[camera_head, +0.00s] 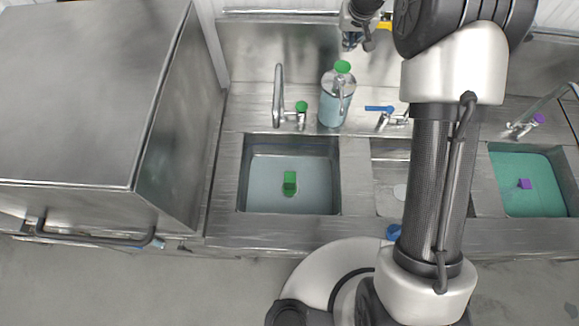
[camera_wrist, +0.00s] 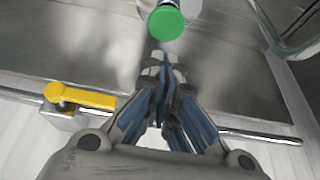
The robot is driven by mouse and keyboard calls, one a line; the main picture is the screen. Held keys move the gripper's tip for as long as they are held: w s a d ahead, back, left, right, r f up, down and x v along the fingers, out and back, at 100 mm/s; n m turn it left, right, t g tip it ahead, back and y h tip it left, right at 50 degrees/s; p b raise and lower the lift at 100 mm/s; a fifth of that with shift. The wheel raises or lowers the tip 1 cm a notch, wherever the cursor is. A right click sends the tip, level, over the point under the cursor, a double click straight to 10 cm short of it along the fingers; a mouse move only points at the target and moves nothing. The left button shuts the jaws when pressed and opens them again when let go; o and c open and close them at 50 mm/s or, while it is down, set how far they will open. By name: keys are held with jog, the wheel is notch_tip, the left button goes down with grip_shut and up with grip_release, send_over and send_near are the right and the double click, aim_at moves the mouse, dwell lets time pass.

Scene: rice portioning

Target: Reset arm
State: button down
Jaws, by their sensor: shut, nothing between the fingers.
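My gripper (camera_wrist: 160,62) shows in the wrist view with its blue-padded fingers together and nothing between them. In the head view my gripper (camera_head: 349,43) is near the top, above and behind the sinks, partly hidden by my own arm. It is apart from the clear bottle (camera_head: 335,108) with the green cap (camera_head: 342,67), which stands upright behind the left sink. A round green cap (camera_wrist: 166,23) shows ahead of the fingertips in the wrist view, not touching them.
A left sink (camera_head: 240,180) holds water and a green item (camera_head: 290,183). A right sink (camera_head: 497,200) holds greenish water and a purple item (camera_head: 524,184). Taps (camera_head: 278,95) stand behind them. A large metal cabinet (camera_head: 80,90) fills the left. A yellow-handled valve (camera_wrist: 80,96) is near my gripper.

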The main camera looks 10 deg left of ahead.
jog(key=s+d+r+b, duration=0.2)
jog(key=s+d+b, duration=0.15)
jog(key=s, duration=0.35)
jog(key=s+d+r+m+b, duration=0.1)
jog(key=s+d+r+b, duration=0.15)
jog(key=s+b, duration=0.3)
jog(key=s+d+r+b, duration=0.2)
jog(key=s+d+b, duration=0.1)
jog(key=s, duration=0.4)
jog(key=s+d+f+b, duration=0.1)
jog(key=s+f+b, duration=0.2)
jog(key=s, duration=0.5)
jog(key=s+d+f+b, duration=0.2)
jog(key=s+f+b, duration=0.2)
jog(key=s, duration=0.4)
jog(key=s+d+f+m+b, duration=0.1)
jog(key=s+d+f+b, duration=0.1)
jog(key=s+f, duration=0.3)
jog(key=s+b, duration=0.1)
jog(key=s, duration=0.2)
jog(key=shift+s+h, duration=0.4)
